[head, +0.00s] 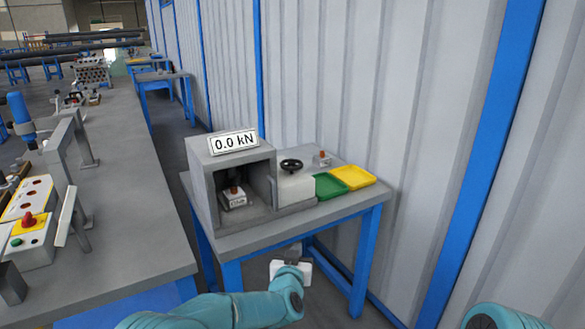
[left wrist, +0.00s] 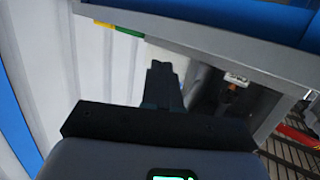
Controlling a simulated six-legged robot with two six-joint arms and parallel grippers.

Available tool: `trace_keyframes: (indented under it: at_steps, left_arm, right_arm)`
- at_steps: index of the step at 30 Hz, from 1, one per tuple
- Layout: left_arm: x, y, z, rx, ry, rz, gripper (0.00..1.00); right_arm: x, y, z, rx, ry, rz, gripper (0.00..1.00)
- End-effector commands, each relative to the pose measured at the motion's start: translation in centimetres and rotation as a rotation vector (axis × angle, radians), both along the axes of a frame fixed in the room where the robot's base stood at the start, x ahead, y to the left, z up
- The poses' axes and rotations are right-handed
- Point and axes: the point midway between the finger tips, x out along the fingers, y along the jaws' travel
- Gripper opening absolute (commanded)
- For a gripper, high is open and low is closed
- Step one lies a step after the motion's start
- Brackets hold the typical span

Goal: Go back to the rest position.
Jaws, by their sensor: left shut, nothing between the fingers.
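My left gripper (head: 294,249) is in front of the small blue-legged table, at about the height of its front edge, with my teal arm coming in below it. In the left wrist view its dark fingers (left wrist: 163,84) are together with nothing between them. A teal part of my right arm shows at the bottom right of the head view, but its gripper is out of frame.
The grey table (head: 300,222) carries a press (head: 205,185) reading 0.0 kN with a small block (head: 234,200) inside, a black handwheel (head: 291,166), a green tray (head: 329,187) and a yellow tray (head: 353,177). A long bench (head: 130,215) stands left. A corrugated wall (head: 400,100) is behind.

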Motion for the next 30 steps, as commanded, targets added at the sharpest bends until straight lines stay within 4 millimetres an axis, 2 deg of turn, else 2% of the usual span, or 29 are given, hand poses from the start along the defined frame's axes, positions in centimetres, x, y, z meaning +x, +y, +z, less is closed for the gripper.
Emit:
trace_keyframes:
  at_steps: [1, 3, 5, 6, 8, 9, 13, 15, 18, 25, 26, 27, 30]
  left_arm:
    - [-1.2, 1.9, -3.8, 0.006, 0.090, -0.003, 0.00]
    - [-3.5, 4.3, -8.7, 0.001, 0.223, -0.011, 0.00]
    - [-6.1, 6.3, -12.6, -0.009, 0.338, -0.013, 0.00]
    - [-8.1, 7.5, -15.1, -0.017, 0.415, -0.013, 0.00]
    - [-11.5, 9.3, -18.4, -0.036, 0.535, -0.010, 0.00]
    - [-14.0, 10.4, -20.4, -0.051, 0.616, -0.008, 0.00]
    - [-22.5, 13.2, -25.1, -0.105, 0.860, 0.009, 0.00]
    - [-26.6, 14.2, -26.6, -0.135, 0.972, 0.020, 0.00]
    - [-32.0, 15.1, -27.8, -0.175, 1.110, 0.033, 0.00]
    - [-42.8, 16.0, -28.0, -0.265, 1.381, 0.063, 0.00]
    - [-43.3, 16.0, -26.8, -0.272, 1.395, 0.066, 0.00]
    - [-42.9, 15.9, -24.9, -0.268, 1.385, 0.064, 0.00]
    - [-42.8, 15.9, -22.3, -0.266, 1.384, 0.062, 0.00]
  right_arm:
    - [0.0, 0.0, 0.0, 0.000, 0.000, 0.000, 0.43]
    - [0.0, 0.0, 0.0, 0.000, 0.000, 0.000, 0.43]
    - [0.0, 0.0, 0.0, 0.000, 0.000, 0.000, 0.43]
    - [0.0, 0.0, 0.0, 0.000, 0.000, 0.000, 0.43]
    - [0.0, 0.0, 0.0, 0.000, 0.000, 0.000, 0.43]
    - [0.0, 0.0, 0.0, 0.000, 0.000, 0.000, 0.43]
    - [0.0, 0.0, 0.0, 0.000, 0.000, 0.000, 0.43]
    - [0.0, 0.0, 0.0, 0.000, 0.000, 0.000, 0.43]
    - [0.0, 0.0, 0.0, 0.000, 0.000, 0.000, 0.43]
    - [0.0, 0.0, 0.0, 0.000, 0.000, 0.000, 0.43]
    - [0.0, 0.0, 1.1, 0.000, 0.001, -0.001, 0.43]
    - [0.0, 0.0, 3.0, 0.000, 0.001, -0.001, 0.43]
    - [0.0, 0.0, 5.7, 0.000, -0.001, 0.000, 0.43]
